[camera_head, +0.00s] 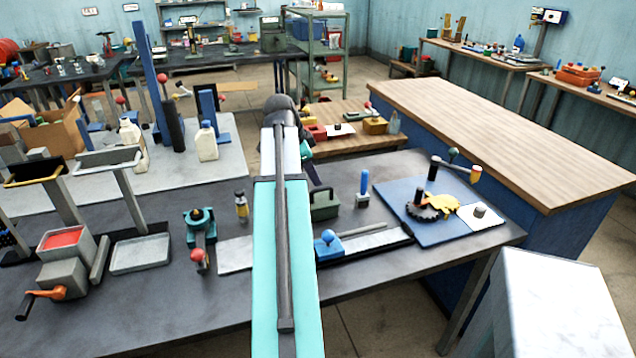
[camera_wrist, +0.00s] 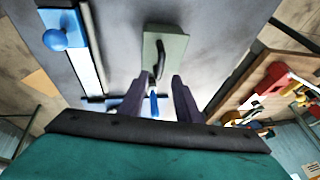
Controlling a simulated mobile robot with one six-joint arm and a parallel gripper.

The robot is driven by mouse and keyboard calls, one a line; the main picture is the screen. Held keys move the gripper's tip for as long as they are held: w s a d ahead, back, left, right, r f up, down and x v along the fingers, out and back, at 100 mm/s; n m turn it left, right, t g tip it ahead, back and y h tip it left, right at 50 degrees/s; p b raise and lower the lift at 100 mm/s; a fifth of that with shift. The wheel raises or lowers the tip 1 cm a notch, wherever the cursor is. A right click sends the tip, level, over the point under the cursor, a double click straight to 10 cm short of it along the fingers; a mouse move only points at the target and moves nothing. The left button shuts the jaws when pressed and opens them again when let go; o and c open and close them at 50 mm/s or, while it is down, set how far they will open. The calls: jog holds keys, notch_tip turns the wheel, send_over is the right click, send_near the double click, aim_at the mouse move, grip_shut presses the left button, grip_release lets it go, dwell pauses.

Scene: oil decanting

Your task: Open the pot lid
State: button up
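A small grey-green box-shaped pot (camera_head: 323,205) with a dark loop handle on its lid stands on the dark workbench, just right of my arm. It also shows at the top middle of the wrist view (camera_wrist: 176,46), its lid appearing closed. My gripper (camera_wrist: 159,84) is open, its two dark fingers spread apart and pointing towards the pot. The handle (camera_wrist: 161,60) lies just beyond the fingertips, roughly in line with the gap. I cannot tell the exact distance. My arm hides much of the gripper in the head view.
A blue ball knob on a slide (camera_head: 328,240) is in front of the pot. A blue-handled tool (camera_head: 364,186) stands to its right. A blue board with gears (camera_head: 405,225) lies further right. A wooden table (camera_head: 350,143) with coloured blocks is behind.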

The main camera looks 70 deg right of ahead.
aim_at(318, 189)
jog(key=shift+p+x, duration=0.45)
jog(key=shift+x, duration=2.55)
grip_shut()
jog(key=shift+r, duration=0.1)
